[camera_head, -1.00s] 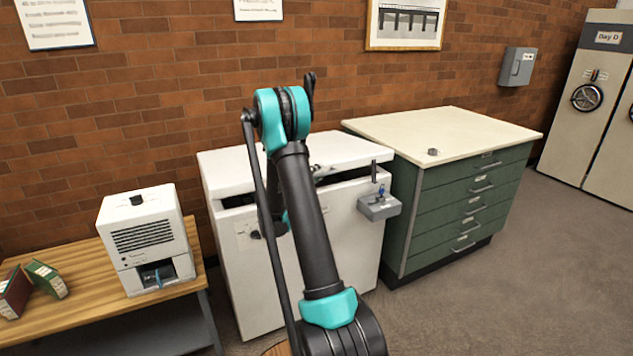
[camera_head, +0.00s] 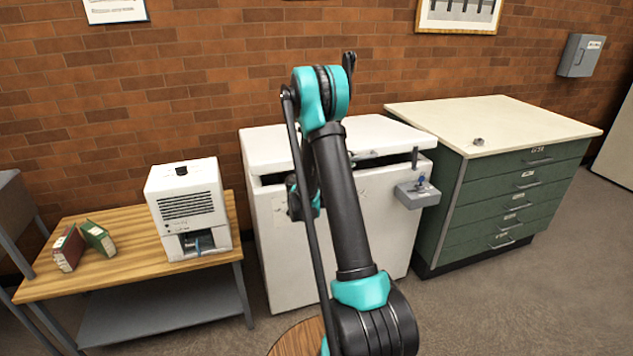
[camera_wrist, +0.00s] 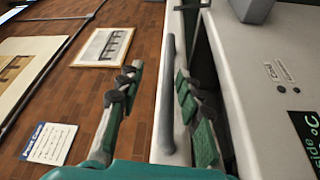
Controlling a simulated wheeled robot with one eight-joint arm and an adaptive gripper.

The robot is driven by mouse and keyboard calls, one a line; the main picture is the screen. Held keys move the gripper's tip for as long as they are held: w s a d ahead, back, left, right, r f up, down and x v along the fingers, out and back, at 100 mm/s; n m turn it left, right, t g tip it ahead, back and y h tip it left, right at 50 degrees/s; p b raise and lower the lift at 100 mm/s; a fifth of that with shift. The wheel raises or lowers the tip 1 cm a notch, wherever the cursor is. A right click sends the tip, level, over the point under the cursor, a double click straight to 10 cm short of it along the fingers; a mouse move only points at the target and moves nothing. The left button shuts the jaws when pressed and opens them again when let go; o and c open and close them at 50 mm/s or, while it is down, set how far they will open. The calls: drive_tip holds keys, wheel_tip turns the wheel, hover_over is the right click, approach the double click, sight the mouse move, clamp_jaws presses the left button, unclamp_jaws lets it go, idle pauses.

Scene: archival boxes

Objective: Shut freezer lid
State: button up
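The white chest freezer (camera_head: 375,220) stands against the brick wall. Its lid (camera_head: 280,148) is slightly raised, with a dark gap along the front; the gap also shows in the wrist view. My arm hides part of the lid and front, and my gripper is mostly hidden behind it in the head view. In the wrist view my gripper (camera_wrist: 158,78) is open, its fingers apart. A grey bar, apparently the lid handle (camera_wrist: 168,95), appears between the fingers in the picture; I cannot tell whether they touch it. The freezer front (camera_wrist: 262,70) lies to the right there.
A grey latch box (camera_head: 417,193) juts from the freezer's front right. A green drawer cabinet (camera_head: 500,205) stands close on the right. A wooden bench (camera_head: 125,265) with a white device (camera_head: 188,207) and books (camera_head: 82,245) is on the left. Floor is clear at the front right.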

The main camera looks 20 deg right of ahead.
drive_tip(key=f+v, duration=0.1)
drive_tip(key=v, duration=1.5)
drive_tip(key=shift+w+f, duration=0.2)
drive_tip(key=shift+f, duration=0.1)
idle(0.8)
drive_tip(key=shift+a, duration=0.1)
drive_tip(key=s+d+f+g+y, duration=0.2)
drive_tip(key=s+d+g+y, duration=0.15)
drive_tip(key=s+y, duration=0.7)
drive_tip(key=s+a+f+m+y, duration=0.1)
drive_tip(key=s+a+y, duration=0.2)
drive_tip(key=s, duration=0.7)
drive_tip(key=s+a+f+m+y, duration=0.1)
drive_tip(key=s+a+f+y, duration=0.1)
drive_tip(key=s+a, duration=0.5)
drive_tip(key=s+y, duration=0.1)
drive_tip(key=s, duration=0.2)
drive_tip(key=shift+a+f+y, duration=0.25)
drive_tip(key=shift+a+y, duration=0.05)
drive_tip(key=shift+y, duration=0.05)
